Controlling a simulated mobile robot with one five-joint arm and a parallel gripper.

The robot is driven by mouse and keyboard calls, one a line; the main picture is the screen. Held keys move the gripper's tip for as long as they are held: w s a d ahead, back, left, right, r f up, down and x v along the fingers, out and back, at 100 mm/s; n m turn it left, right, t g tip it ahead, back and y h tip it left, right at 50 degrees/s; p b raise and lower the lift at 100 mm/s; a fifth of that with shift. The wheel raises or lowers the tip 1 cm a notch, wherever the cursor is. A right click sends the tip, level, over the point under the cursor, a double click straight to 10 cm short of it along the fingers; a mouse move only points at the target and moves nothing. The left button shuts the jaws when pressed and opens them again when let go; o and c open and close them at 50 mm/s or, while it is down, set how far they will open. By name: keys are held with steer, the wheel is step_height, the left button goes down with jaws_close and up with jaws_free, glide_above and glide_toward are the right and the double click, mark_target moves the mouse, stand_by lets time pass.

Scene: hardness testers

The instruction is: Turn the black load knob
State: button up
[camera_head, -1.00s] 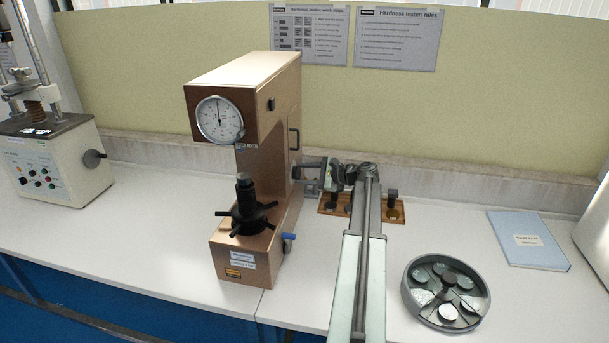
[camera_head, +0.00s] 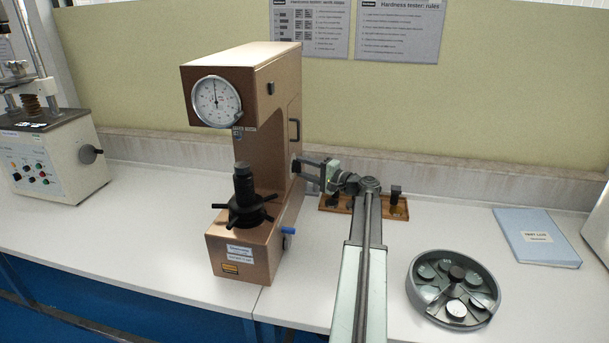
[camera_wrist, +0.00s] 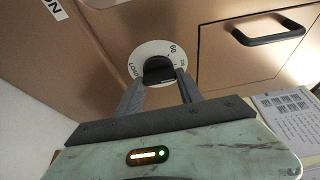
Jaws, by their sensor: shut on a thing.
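The bronze hardness tester (camera_head: 262,110) stands on the bench, its dial gauge facing front. In the wrist view the black load knob (camera_wrist: 158,68) sits on a round white dial (camera_wrist: 150,48) marked LOAD, 60 and other numbers, on the tester's side panel. My gripper (camera_wrist: 159,80) has one finger on each side of the knob and is shut on it.
A wooden tray with dark-topped pieces (camera_head: 396,205) lies behind my arm. A round grey dish with discs (camera_head: 418,300) and a blue booklet (camera_head: 537,237) lie to the right. The tester's black door handle (camera_wrist: 268,30) is close right of the knob. A blue-tipped lever (camera_head: 288,231) sticks out below.

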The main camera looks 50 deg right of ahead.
steer(key=n+y+b, duration=0.1)
steer(key=n+b, duration=0.1)
steer(key=n, duration=0.1)
steer(key=n+t+b, duration=0.1)
steer(key=n+b, duration=0.1)
steer(key=n, duration=0.1)
steer(key=n+t+y+b, duration=0.1)
steer(key=n+b, duration=0.1)
steer(key=n, duration=0.1)
steer(key=shift+f+n+y, duration=0.2)
steer(key=shift+n+y, duration=0.1)
steer(key=shift+n+t, duration=0.3)
steer(key=o, duration=1.4)
steer(key=b+v, duration=0.2)
steer(key=v, duration=0.5)
steer(key=shift+s+d+f, duration=0.1)
steer(key=shift+s+d, duration=0.1)
steer(key=shift+s, duration=0.1)
